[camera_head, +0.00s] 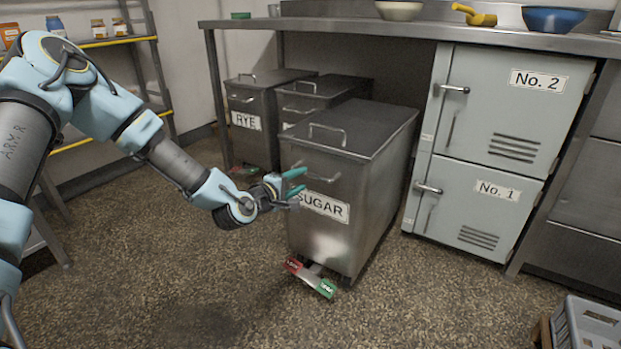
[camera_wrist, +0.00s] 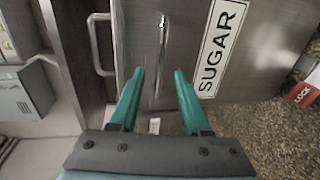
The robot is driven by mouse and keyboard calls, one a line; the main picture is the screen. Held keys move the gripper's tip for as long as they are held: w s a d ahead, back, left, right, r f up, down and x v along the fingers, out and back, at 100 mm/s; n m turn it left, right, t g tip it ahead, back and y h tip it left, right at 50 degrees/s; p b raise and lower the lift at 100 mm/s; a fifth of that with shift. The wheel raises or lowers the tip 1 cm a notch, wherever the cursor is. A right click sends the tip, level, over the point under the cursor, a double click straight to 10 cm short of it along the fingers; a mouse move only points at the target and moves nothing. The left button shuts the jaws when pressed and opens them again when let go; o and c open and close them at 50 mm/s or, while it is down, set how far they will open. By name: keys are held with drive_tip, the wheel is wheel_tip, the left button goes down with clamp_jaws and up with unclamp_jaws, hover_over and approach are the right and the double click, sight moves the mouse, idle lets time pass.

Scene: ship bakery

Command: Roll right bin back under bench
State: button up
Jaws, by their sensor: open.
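The right bin, a steel bin labelled SUGAR (camera_head: 355,215), stands forward of the other bins, its front out past the bench edge. It has a lid handle (camera_head: 327,130) and a front bar handle (camera_head: 318,178). At its foot are a red pedal (camera_head: 292,265) and a green pedal (camera_head: 326,288). In the wrist view, the front handle (camera_wrist: 161,45) lies ahead between the teal fingers (camera_wrist: 157,90), and the red pedal reads LOCK (camera_wrist: 303,95). Contact with the handle cannot be told.
The steel bench (camera_head: 400,35) spans above. A RYE bin (camera_head: 262,115) and a middle bin (camera_head: 315,95) stand under it on the left. Grey lockers (camera_head: 480,150) stand close on the right. A grey crate (camera_head: 590,325) is at the lower right. The front floor is clear.

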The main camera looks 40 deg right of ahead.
sight(309, 176)
drive_tip(key=shift+b+x, duration=0.5)
drive_tip(key=shift+x, duration=2.6)
clamp_jaws()
